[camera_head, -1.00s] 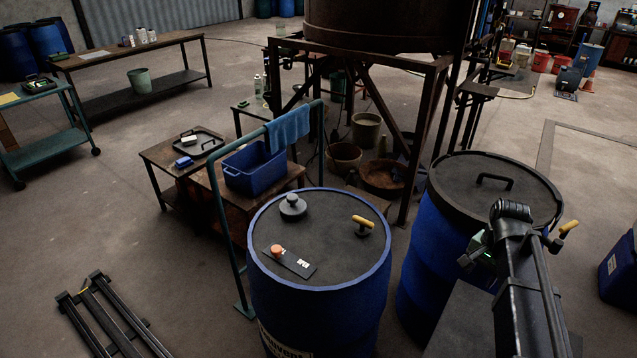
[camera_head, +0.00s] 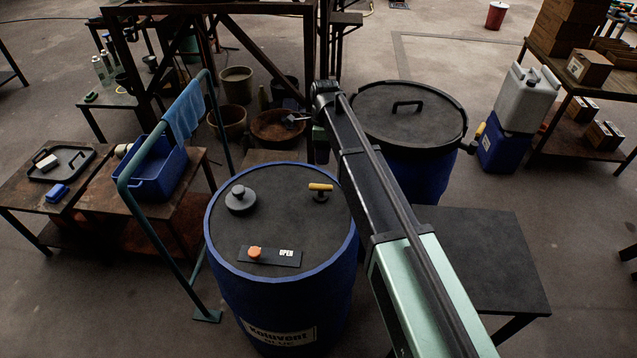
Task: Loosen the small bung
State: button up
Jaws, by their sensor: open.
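A blue drum (camera_head: 290,300) with a dark flat lid (camera_head: 285,215) stands upright in the middle of the head view. On the lid, a grey round knob-like plug (camera_head: 240,198) sits at the left and a small yellow-handled fitting (camera_head: 320,190) at the right. I cannot tell for sure which piece is the small bung. My arm reaches in from the lower right, passing right of the lid.
A second lidded drum (camera_head: 410,110) stands behind right. A teal rail (camera_head: 160,220) with a blue towel (camera_head: 184,112) stands close left of the near drum, beside a blue tub (camera_head: 155,170). A dark table (camera_head: 480,265) is at the right.

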aim_at(321, 188)
jog(key=f+b, duration=0.3)
jog(key=s+f+b, duration=0.1)
jog(key=f+b, duration=0.3)
jog(key=s+f+b, duration=0.1)
jog(key=f+b, duration=0.2)
jog(key=shift+a+f+b, duration=0.1)
jog(key=shift+f+b, duration=0.2)
jog(key=shift+f, duration=0.1)
jog(key=shift+r, duration=0.1)
jog(key=shift+r, duration=0.1)
jog(key=shift+c, duration=0.5)
grip_shut()
